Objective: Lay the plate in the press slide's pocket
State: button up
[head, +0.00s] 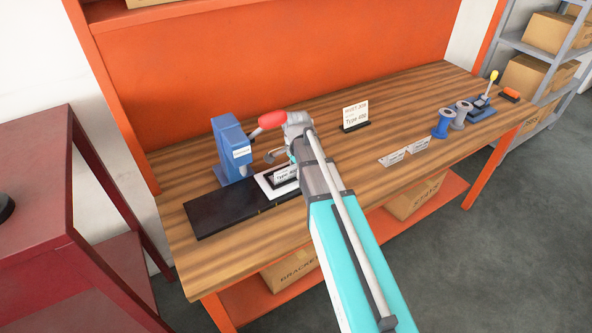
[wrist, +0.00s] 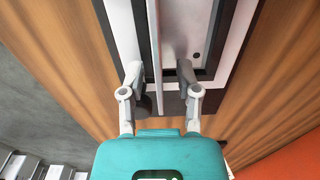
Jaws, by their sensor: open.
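The blue press (head: 229,140) stands at the back left of the bench, with a red-ended lever. Its pale slide (head: 266,188) lies in front of it on a black base; the slide also shows in the wrist view (wrist: 238,40). There, a dark-edged recess holds a grey flat surface (wrist: 178,28) with a small dark hole. My gripper (wrist: 160,72) is open above the slide, fingers either side of a thin upright edge (wrist: 156,45). A card reading "Type 400" (head: 285,174) shows beside my gripper in the head view.
A sign (head: 355,115) stands at the back of the bench. Two small labels (head: 392,158) lie near the front edge. Blue and grey spools (head: 443,123) and a small lever device (head: 482,105) stand at the right. The bench middle is mostly clear.

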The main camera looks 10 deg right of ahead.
jog(key=shift+r, duration=0.15)
notch_tip(320, 180, up, 12)
jog(key=p, duration=1.2)
